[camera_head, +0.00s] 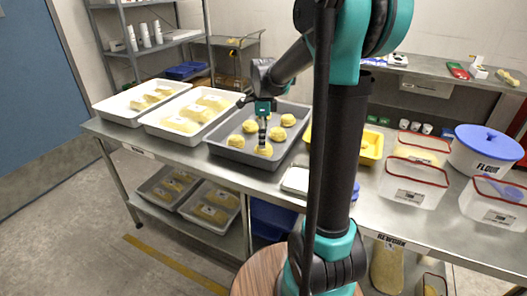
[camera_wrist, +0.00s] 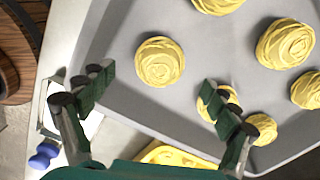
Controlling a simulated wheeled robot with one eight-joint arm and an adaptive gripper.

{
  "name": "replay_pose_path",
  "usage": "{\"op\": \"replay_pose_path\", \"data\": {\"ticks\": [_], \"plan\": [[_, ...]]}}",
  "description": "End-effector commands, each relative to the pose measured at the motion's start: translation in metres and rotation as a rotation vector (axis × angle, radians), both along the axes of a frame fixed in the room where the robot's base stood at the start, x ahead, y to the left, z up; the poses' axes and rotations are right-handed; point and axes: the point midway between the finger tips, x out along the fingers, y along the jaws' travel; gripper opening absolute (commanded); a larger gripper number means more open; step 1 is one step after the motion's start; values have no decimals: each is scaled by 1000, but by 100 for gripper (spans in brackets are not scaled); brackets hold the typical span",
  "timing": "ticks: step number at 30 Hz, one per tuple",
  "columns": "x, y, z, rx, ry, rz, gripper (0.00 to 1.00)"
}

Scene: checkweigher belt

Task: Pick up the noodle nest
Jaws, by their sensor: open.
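Several yellow noodle nests lie on a grey tray (camera_head: 222,150) on the steel table. My gripper (camera_head: 263,140) points down over this tray, just above the front noodle nest (camera_head: 263,150). In the wrist view my gripper (camera_wrist: 160,100) is open and empty, its two fingers spread apart. One noodle nest (camera_wrist: 160,62) shows whole, slightly beyond the line between the fingertips. Another nest (camera_wrist: 217,102) is partly hidden behind the right finger. The grey tray (camera_wrist: 200,45) fills most of that view. I cannot tell how high the fingertips are above the nests.
Other nests (camera_head: 287,120) lie close by on the tray. Two white trays (camera_head: 157,128) of yellow pasta stand to the left. A yellow tray (camera_head: 371,145), red-rimmed clear containers (camera_head: 411,186) and a blue-lidded flour tub (camera_head: 484,152) stand to the right.

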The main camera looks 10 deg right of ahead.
Motion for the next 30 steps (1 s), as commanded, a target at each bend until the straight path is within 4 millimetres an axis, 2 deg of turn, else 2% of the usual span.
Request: {"op": "replay_pose_path", "data": {"ticks": [10, 20, 30], "plan": [[0, -2, -44, 0, 0, 0, 88], [0, -2, -51, 0, 0, 0, 88], [0, -2, -50, 0, 0, 0, 47]]}}
